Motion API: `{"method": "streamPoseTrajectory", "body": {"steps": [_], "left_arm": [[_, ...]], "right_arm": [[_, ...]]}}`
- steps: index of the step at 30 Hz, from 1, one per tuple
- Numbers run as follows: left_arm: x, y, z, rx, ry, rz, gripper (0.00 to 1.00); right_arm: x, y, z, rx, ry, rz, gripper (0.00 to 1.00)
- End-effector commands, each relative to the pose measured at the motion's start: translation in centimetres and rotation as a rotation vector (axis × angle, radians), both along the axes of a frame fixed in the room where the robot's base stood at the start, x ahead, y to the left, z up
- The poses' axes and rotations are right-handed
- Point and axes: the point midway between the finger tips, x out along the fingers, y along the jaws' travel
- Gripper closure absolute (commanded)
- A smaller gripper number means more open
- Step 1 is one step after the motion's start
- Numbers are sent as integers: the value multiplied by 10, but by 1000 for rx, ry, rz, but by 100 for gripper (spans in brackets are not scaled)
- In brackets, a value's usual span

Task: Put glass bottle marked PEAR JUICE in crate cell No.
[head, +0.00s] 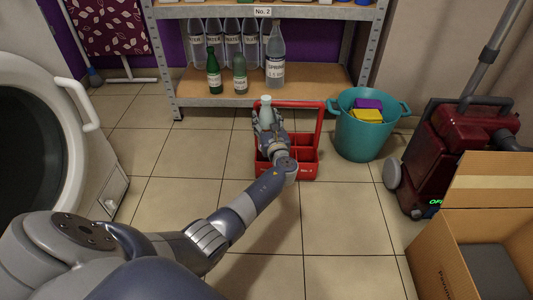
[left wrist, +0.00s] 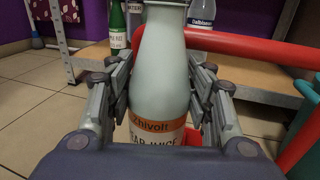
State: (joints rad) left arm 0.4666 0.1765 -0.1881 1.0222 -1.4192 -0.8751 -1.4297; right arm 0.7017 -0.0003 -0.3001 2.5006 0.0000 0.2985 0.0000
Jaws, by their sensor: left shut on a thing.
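A pale glass bottle (left wrist: 160,85) with an orange and white label, partly reading "EAR JUICE", stands upright between the fingers of my left gripper (left wrist: 158,88) in the left wrist view. My left gripper is shut on it. In the head view the bottle (head: 266,108) shows above the gripper (head: 266,125), at the back left part of the red crate (head: 307,172). The crate sits on the tiled floor, its handle raised. My arm and gripper hide the bottle's base and some of the cells, so I cannot tell whether it touches the crate floor. My right gripper is not in view.
Behind the crate stands a metal shelf (head: 300,84) with several bottles and a "No. 2" tag (head: 262,12). A teal bucket (head: 365,138) is right of the crate, beside a red vacuum cleaner (head: 450,150). A cardboard box (head: 440,255) is front right. Floor left of the crate is free.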

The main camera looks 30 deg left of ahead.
Motion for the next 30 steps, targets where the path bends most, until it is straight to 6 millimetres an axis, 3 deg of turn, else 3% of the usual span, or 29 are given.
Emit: {"method": "streamPoseTrajectory", "body": {"steps": [1,9,20,30], "left_arm": [[-2,-3,-19,0,6,-2,82],[-2,-3,-61,1,2,-1,82],[-2,-3,-80,1,1,-1,82],[-2,-3,-120,1,1,-2,82]], "right_arm": [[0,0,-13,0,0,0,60],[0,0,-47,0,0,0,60],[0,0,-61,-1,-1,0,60],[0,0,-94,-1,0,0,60]]}}
